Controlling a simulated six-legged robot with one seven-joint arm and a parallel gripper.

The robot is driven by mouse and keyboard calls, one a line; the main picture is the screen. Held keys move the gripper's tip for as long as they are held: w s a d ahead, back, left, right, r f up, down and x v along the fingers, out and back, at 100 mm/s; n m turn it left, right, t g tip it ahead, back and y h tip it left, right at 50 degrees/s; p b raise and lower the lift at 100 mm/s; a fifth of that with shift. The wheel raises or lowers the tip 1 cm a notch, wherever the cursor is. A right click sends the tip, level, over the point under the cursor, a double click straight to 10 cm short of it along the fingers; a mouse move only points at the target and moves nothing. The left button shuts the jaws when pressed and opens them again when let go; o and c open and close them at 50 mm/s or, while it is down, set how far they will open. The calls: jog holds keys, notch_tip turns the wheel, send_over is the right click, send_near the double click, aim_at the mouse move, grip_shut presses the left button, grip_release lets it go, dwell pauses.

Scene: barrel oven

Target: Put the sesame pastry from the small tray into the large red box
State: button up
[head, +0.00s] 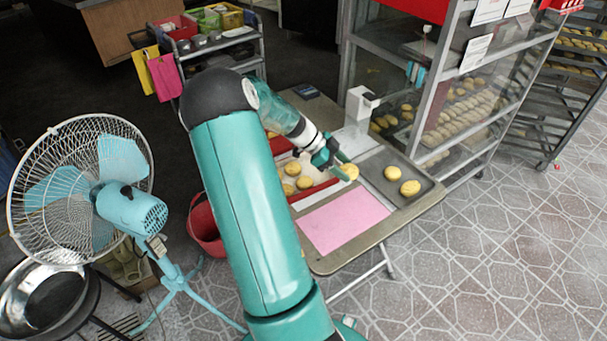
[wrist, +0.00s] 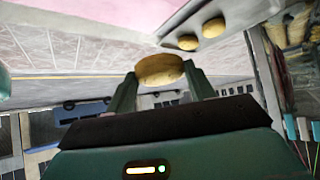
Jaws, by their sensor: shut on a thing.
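My gripper (head: 337,168) is shut on a round golden sesame pastry (head: 349,171). In the wrist view the pastry (wrist: 160,69) sits between the two fingertips (wrist: 160,80). In the head view it appears between the pink mat and the small tray, near the large red box's right edge. The small grey tray (head: 424,189) is on the right of the table and has two pastries (head: 401,180) on it. The large red box (head: 318,187) is on the left, with several pastries in it. My arm hides part of the box.
A pink mat (head: 343,219) lies at the front of the table (head: 352,257). A white scale-like device (head: 360,108) stands behind the gripper. A glass cabinet (head: 455,90) stands behind the table at the right. A fan (head: 110,190) and a red bucket (head: 206,225) are on the left.

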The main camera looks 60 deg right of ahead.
jog(key=w+d+f, duration=0.2)
jog(key=w, duration=0.1)
jog(key=w+d+f, duration=0.2)
jog(key=w+f, duration=0.1)
jog(key=w+d+f, duration=0.1)
jog(key=w+f, duration=0.2)
jog(key=w, duration=0.1)
jog(key=shift+d+f, duration=0.2)
jog(key=shift+d, duration=0.2)
jog(key=shift+w+d+f, duration=0.1)
jog(key=shift+w+f, duration=0.1)
jog(key=shift+f, duration=0.8)
jog(key=shift+w+d+f, duration=0.1)
jog(key=shift+w+f, duration=0.05)
jog(key=shift+f, duration=0.8)
jog(key=shift+f, duration=0.1)
jog(key=o, duration=0.7)
